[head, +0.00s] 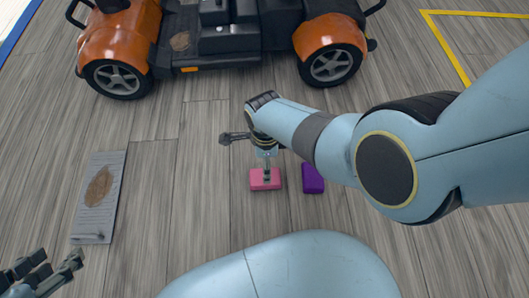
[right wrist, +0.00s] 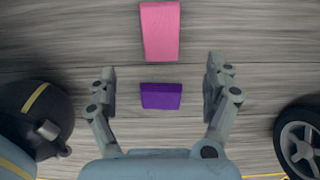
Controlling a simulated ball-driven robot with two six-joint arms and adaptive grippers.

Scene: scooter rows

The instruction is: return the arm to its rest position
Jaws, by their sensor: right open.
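My right arm reaches in from the right in the head view, bent over the floor. Its gripper (head: 266,167) hangs above the floor and overlaps the pink block (head: 265,180) in that view. In the right wrist view the same gripper (right wrist: 160,82) is open and empty, its two fingers wide apart. The purple block (right wrist: 161,97) shows in the gap between them, and the pink block (right wrist: 160,32) lies beyond. My left gripper (head: 44,268) is at the lower left of the head view, open and empty, partly cut off by the frame edge.
An orange and black scooter (head: 232,42) stands across the back. A grey board with a brown oval patch (head: 98,190) lies on the floor at left. A yellow floor line (head: 447,48) runs at upper right. The floor between board and blocks is clear.

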